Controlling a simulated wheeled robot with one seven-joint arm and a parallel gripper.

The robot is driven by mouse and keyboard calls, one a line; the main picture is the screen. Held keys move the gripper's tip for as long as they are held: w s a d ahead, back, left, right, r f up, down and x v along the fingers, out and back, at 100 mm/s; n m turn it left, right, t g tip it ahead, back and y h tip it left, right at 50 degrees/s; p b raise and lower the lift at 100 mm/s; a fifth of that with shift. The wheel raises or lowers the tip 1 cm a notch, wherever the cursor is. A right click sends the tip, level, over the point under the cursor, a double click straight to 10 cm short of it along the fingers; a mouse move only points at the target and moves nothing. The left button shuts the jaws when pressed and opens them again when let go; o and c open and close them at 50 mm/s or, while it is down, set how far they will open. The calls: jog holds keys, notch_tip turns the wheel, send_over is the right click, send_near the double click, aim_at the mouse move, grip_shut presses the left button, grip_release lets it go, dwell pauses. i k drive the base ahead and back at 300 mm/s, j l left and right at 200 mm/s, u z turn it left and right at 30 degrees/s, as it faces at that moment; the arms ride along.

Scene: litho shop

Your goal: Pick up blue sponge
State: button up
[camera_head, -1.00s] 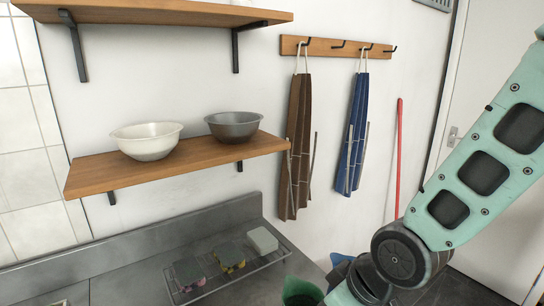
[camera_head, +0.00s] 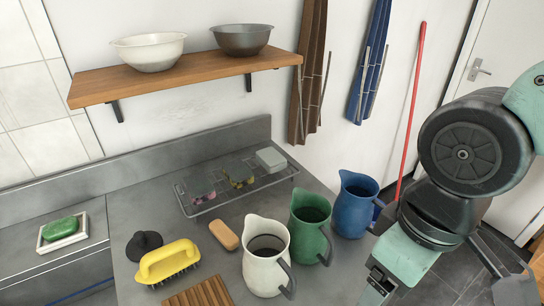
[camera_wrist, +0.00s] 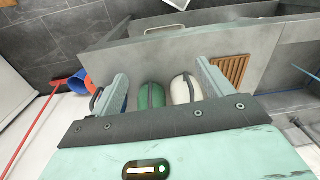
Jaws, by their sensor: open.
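No plainly blue sponge shows. In the head view a wire rack (camera_head: 215,205) on the grey counter holds a grey-and-pink sponge (camera_head: 200,188), a grey-and-yellow sponge (camera_head: 239,176) and a pale grey-green block (camera_head: 271,160). My gripper is in the wrist view (camera_wrist: 162,72), open, with its fingers apart and nothing held between them. The green and white jugs show beyond and between the fingers. In the head view my arm is at the right, well away from the rack, and the fingertips are not clearly seen.
A white jug (camera_head: 266,262), green jug (camera_head: 311,226) and blue jug (camera_head: 355,205) stand in front and right of the rack. A yellow brush (camera_head: 168,262), tan block (camera_head: 224,235) and green soap (camera_head: 61,228) lie left. A shelf (camera_head: 185,80) with bowls overhangs behind.

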aim_at(270, 159)
jog(key=l+u, duration=0.15)
jog(key=l, duration=0.25)
jog(key=l+u, duration=0.3)
jog(key=l, duration=0.15)
jog(key=l+u, duration=0.3)
jog(key=l, duration=0.15)
jog(key=k+l+u, duration=0.1)
jog(key=l+u, duration=0.2)
jog(key=l, duration=0.15)
jog(key=k+l+u, duration=0.15)
jog(key=l+u, duration=0.2)
jog(key=i+l+u, duration=0.25)
jog(key=l+u, duration=0.3)
jog(key=i+l+u, duration=0.25)
jog(key=l, duration=0.4)
jog(key=i+u, duration=0.05)
jog(key=i, duration=0.05)
